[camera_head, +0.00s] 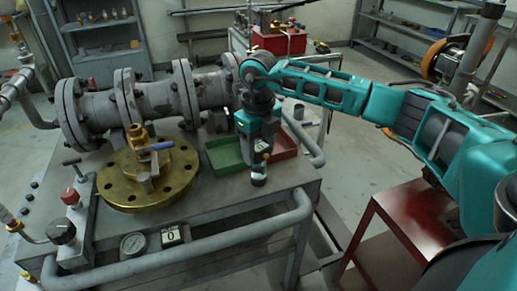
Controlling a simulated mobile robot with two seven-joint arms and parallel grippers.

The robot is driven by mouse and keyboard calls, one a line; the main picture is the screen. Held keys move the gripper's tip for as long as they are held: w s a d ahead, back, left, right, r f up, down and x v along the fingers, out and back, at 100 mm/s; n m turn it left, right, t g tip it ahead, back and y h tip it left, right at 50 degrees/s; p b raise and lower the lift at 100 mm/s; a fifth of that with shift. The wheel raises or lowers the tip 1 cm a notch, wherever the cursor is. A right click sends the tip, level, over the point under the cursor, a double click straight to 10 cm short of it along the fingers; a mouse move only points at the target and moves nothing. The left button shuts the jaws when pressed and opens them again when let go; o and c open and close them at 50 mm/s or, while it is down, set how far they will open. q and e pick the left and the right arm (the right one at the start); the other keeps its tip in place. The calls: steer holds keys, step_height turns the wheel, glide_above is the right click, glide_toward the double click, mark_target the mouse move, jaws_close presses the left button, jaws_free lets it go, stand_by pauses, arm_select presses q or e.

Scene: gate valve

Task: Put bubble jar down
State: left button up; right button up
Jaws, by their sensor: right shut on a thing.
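The bubble jar (259,178) is a small, dark, clear-looking cylinder. It is upright at the lower end of my right gripper (258,160), which points down and is shut on it. The jar is over the grey bench top, in front of the green and red trays. I cannot tell whether its base touches the bench. The gripper hides the upper part of the jar. My left gripper is not in view.
A green tray (214,150) and a red tray (288,152) lie behind the jar. A brass flange (120,196) with a valve stands to the left, with grey pipework (160,98) behind. Bare bench top (225,193) lies left of the jar. A tubular rail (200,241) runs along the front.

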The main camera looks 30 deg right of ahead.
steer(key=shift+f, duration=0.25)
steer(key=o, duration=1.2)
steer(key=shift+r, duration=0.1)
step_height(320, 180, up, 12)
steer(key=shift+r+p, duration=0.1)
steer(key=shift+p, duration=0.3)
